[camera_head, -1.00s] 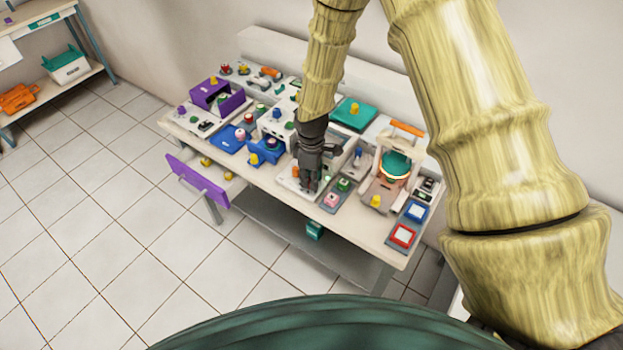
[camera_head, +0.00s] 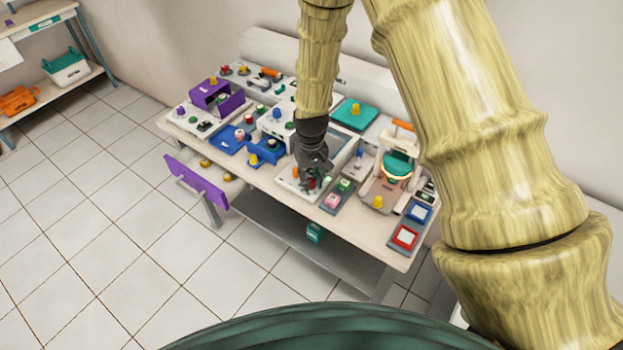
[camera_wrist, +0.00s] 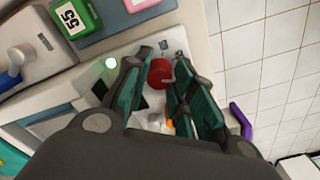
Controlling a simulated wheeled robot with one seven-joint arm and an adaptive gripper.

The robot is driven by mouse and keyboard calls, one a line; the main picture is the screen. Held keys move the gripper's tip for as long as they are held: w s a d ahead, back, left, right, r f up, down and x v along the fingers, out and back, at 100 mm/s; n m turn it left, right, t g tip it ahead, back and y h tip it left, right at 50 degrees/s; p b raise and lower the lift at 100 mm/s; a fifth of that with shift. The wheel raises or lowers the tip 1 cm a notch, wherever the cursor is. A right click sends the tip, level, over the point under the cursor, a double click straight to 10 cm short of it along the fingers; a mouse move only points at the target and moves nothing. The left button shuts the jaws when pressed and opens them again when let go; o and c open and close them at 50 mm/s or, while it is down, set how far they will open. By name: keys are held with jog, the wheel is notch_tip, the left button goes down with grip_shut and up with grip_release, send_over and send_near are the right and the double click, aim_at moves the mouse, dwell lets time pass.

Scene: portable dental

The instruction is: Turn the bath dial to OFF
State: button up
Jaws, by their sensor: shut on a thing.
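The red dial (camera_wrist: 159,73) sits on a pale panel in the wrist view, with a small light mark on its lower right. I take it to be the bath dial; its label (camera_wrist: 164,45) is too small to read. My gripper (camera_wrist: 162,80) has its dark green fingers on either side of the dial, shut on it. In the head view my gripper (camera_head: 310,183) points down at the front of the white bath unit (camera_head: 284,186), and hides most of the dial.
In the head view, pink and green buttons (camera_head: 334,200) stand just right of my gripper. The purple drawer (camera_head: 196,182) hangs open at the front left. The floor ahead is clear.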

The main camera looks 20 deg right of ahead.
aim_at(311, 181)
jog(key=m, duration=0.3)
jog(key=shift+m, duration=2.2)
jog(key=o, duration=1)
jog(key=shift+r, duration=0.1)
notch_tip(311, 181, up, 12)
jog(key=shift+f, duration=0.1)
